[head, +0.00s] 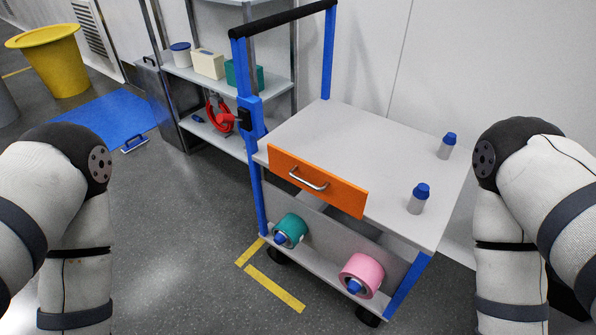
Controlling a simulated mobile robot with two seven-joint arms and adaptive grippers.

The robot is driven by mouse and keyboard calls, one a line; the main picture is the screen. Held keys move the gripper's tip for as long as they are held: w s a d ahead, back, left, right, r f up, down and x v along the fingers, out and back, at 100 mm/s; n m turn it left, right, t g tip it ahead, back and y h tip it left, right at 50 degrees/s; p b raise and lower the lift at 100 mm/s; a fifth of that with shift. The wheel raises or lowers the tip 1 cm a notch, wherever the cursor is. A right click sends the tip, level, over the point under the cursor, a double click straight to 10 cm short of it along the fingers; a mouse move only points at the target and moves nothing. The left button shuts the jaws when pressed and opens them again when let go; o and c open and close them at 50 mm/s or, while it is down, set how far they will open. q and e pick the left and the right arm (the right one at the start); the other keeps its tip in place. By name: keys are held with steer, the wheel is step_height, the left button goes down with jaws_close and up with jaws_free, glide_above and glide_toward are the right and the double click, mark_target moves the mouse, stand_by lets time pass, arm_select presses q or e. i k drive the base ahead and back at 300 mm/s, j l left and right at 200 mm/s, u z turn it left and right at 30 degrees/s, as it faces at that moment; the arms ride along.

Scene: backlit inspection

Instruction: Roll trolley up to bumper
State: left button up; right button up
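The trolley (335,150) stands upright ahead of me, with a light grey top, blue posts and a black push bar (283,18) at its left end. An orange drawer front (316,181) with a metal handle (308,180) is on its near side. Dark wheels (367,316) show under the lower shelf. I cannot make out a bumper. Both my arms come in at the sides and bend downward; both grippers are outside the picture, and neither arm visibly touches the trolley.
Two blue-capped bottles (418,199) stand on the top; teal (290,231) and pink (364,274) rolls are on the lower shelf. Yellow tape (275,288) marks the floor. A shelf rack (275,82), blue panel (108,122) and yellow bin (52,65) are left. Near-left floor is clear.

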mark_target(415, 180)
steer(key=i+l, duration=0.1)
steer(key=i, duration=0.35)
steer(key=i+l, duration=0.1)
steer(key=i, duration=0.3)
steer(key=z, duration=0.05)
